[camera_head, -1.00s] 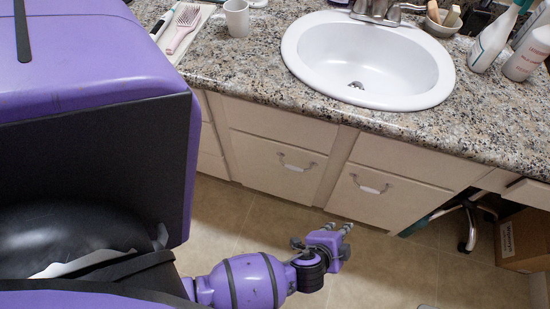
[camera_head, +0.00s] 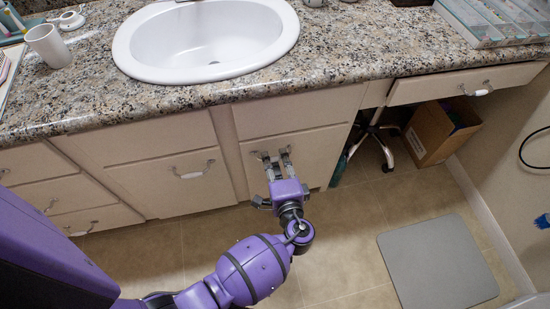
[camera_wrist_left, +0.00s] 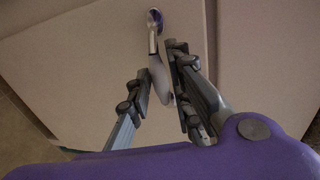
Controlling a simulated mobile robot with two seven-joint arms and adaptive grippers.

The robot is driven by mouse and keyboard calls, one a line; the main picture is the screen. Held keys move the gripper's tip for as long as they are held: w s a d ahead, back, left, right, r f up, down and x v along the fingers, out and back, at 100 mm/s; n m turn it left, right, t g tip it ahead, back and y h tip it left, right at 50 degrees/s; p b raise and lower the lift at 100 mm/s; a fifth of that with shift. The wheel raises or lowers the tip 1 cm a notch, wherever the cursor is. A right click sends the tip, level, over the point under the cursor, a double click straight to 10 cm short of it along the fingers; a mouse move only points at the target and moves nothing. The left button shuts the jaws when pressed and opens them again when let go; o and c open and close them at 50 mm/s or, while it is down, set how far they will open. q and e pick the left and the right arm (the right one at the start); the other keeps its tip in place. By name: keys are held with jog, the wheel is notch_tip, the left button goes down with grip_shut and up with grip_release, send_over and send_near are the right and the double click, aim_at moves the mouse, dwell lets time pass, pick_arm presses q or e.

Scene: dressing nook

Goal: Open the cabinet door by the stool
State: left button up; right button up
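The cabinet door by the stool (camera_head: 314,145) is cream-coloured and looks shut, under the counter left of the stool's opening. My left gripper (camera_head: 275,157) is in front of this door's upper left part, with its two fingers apart. In the left wrist view, the door's handle (camera_wrist_left: 154,48), metal with a pale grip, stands between the open fingers of the gripper (camera_wrist_left: 160,82). Whether a finger touches the handle I cannot tell. In the head view the gripper hides most of the handle. The stool's dark base (camera_head: 374,140) shows to the right. My right gripper is not in view.
Another closed door (camera_head: 170,178) with a handle is to the left. A drawer (camera_head: 440,86) is above the stool's opening, and a cardboard box (camera_head: 428,135) is inside it. A grey mat (camera_head: 438,265) lies on the tile floor. The floor before the doors is clear.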

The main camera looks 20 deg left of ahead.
pick_arm(q)
jog(key=shift+w+a+f, duration=0.1)
jog(key=shift+w+a, duration=0.25)
jog(key=shift+w, duration=0.15)
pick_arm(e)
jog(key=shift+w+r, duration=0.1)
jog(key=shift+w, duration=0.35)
pick_arm(q)
grip_shut()
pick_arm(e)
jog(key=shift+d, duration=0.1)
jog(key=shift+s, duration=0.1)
